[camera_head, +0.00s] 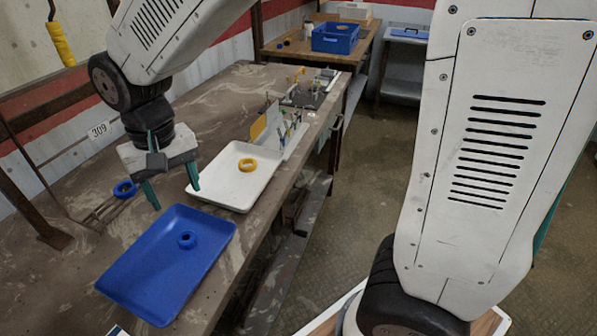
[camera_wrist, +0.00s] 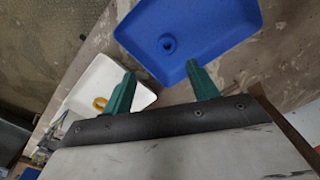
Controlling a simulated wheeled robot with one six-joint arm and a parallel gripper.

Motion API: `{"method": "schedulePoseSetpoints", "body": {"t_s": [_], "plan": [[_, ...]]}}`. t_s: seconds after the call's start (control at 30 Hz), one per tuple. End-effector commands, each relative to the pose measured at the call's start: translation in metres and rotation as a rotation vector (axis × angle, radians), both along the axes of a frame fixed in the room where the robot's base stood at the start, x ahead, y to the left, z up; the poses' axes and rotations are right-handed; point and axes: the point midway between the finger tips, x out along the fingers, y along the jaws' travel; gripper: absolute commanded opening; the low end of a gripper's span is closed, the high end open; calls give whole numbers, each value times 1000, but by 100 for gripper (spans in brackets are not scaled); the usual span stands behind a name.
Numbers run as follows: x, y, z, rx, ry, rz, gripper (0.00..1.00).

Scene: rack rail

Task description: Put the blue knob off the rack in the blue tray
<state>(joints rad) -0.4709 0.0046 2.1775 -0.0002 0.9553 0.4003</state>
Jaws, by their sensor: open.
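A blue ring-shaped piece (camera_head: 125,189) is at the brown rack rail (camera_head: 100,212) on the left of the table, in the head view. A smaller blue knob-like piece (camera_head: 187,240) lies inside the blue tray (camera_head: 140,305); it also shows in the wrist view (camera_wrist: 167,44), in the same tray (camera_wrist: 215,30). My gripper (camera_head: 173,195) hangs fingers down above the table, between the rack piece and the white tray, near the blue tray's far edge. It is open, with nothing between the green fingers (camera_wrist: 160,70). The rack does not show clearly in the wrist view.
A white tray (camera_head: 215,190) with a yellow ring (camera_head: 247,164) sits right of my gripper. Behind it stand a white holder with several small tools (camera_head: 288,135) and a dark board (camera_head: 308,95). A blue crate (camera_head: 335,38) is on a far table.

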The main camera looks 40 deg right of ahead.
Motion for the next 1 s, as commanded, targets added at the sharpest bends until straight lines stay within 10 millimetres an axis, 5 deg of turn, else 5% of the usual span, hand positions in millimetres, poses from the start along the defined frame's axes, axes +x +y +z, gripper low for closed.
{"method": "schedulePoseSetpoints", "body": {"t_s": [0.23,0.5,0.7,1.0], "plan": [[-55,-96,53,14,-49,-38,59],[-147,-172,72,8,-96,-65,59],[-183,-190,69,1,-111,-73,59],[-190,-192,67,-1,-110,-72,59]]}}
